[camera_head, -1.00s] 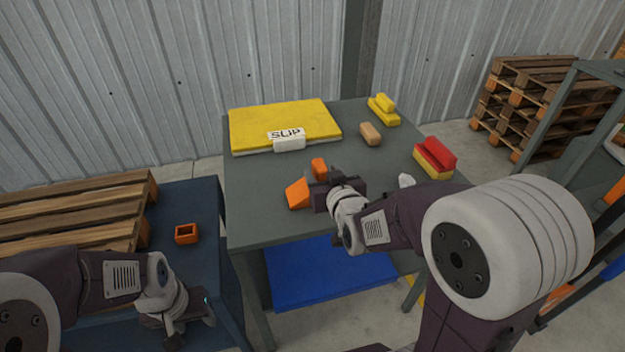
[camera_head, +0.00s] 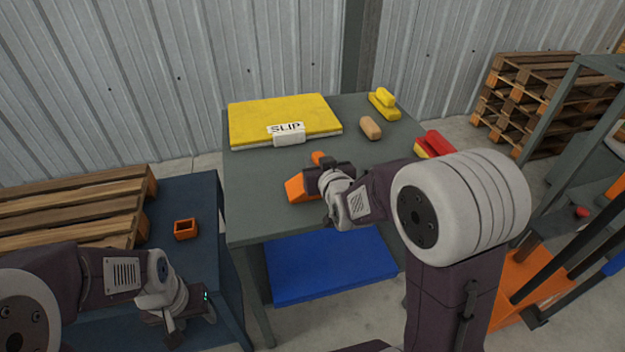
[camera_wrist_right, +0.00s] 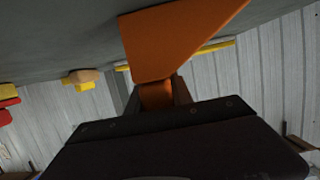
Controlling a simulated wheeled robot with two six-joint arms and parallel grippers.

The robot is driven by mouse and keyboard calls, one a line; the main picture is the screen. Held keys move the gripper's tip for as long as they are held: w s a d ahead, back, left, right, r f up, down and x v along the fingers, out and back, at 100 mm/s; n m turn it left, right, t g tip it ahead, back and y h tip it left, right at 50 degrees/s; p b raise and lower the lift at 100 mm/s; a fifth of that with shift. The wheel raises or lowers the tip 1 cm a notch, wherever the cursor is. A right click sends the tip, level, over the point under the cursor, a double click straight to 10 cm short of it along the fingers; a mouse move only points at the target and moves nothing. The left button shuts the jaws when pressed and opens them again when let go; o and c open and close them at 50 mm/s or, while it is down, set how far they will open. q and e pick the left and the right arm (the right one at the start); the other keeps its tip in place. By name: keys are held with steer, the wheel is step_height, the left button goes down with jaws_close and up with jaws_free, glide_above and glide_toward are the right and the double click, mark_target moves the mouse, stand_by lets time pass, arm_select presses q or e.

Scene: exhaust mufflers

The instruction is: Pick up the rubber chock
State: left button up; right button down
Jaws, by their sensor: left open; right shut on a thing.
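The rubber chock (camera_head: 296,190) is an orange wedge at the front middle of the grey-green table. My right gripper (camera_head: 314,178) is shut on it from the right and hides part of it. An orange end (camera_head: 318,157) shows just behind the gripper. In the right wrist view the wedge's broad face (camera_wrist_right: 165,40) stands out past the jaws, with a narrow orange part (camera_wrist_right: 157,96) between the fingers. I cannot tell whether the chock is clear of the table. My left gripper (camera_head: 190,326) is open and empty at the lower left, by the blue table.
A tan block (camera_head: 370,128), a yellow block (camera_head: 384,103) and a red-yellow block (camera_head: 434,145) lie right. An orange square ring (camera_head: 185,229) and a pallet (camera_head: 80,208) rest on the blue table.

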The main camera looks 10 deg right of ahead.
step_height(320, 180, up, 4)
steer(key=shift+r+p, duration=0.15)
steer(key=shift+p, duration=0.8)
steer(key=w+d+r+p, duration=0.4)
steer(key=d+r, duration=0.2)
steer(key=d, duration=0.5)
steer(key=shift+r+p, duration=0.4)
